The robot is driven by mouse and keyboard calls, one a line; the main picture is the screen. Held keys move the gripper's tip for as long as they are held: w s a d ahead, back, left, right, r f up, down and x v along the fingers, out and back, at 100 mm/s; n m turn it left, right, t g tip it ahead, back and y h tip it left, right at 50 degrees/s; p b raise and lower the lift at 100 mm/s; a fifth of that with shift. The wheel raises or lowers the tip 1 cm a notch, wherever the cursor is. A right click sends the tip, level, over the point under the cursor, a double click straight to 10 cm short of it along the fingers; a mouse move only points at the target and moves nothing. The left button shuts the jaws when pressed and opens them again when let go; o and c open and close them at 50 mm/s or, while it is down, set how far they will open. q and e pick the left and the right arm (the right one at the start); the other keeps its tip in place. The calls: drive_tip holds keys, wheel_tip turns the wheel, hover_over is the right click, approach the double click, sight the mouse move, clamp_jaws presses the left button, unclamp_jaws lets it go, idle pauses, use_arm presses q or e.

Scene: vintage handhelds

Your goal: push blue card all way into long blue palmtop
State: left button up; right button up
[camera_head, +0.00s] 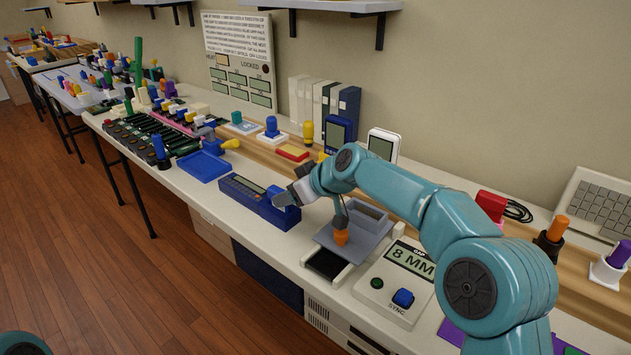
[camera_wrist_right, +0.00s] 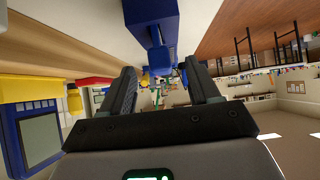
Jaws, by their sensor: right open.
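The long blue palmtop (camera_head: 243,190) lies on the front of the bench, with a grey-green screen strip on top. The blue card (camera_head: 284,199) shows as a blue block at its right end. In the right wrist view the palmtop (camera_wrist_right: 150,14) is at the top, and the blue card (camera_wrist_right: 158,52) sticks out of it toward my fingers. My right gripper (camera_head: 290,194) is at the card's end; in its wrist view the gripper (camera_wrist_right: 163,82) is open, with the fingers apart on either side of the card's line. Contact cannot be told. My left gripper is out of view.
A grey cradle with an orange knob (camera_head: 341,236) and a white 8 MM gauge (camera_head: 400,280) stand right of the palmtop. A blue tray (camera_head: 203,166) is on its left. Blue (camera_head: 338,134) and white (camera_head: 383,145) handhelds stand behind. A bare bench strip lies in front.

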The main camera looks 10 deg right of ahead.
drive_tip(key=v, duration=1.3)
drive_tip(key=shift+s+r+p, duration=0.25)
drive_tip(key=shift+r+p, duration=0.1)
drive_tip(key=shift+r, duration=0.05)
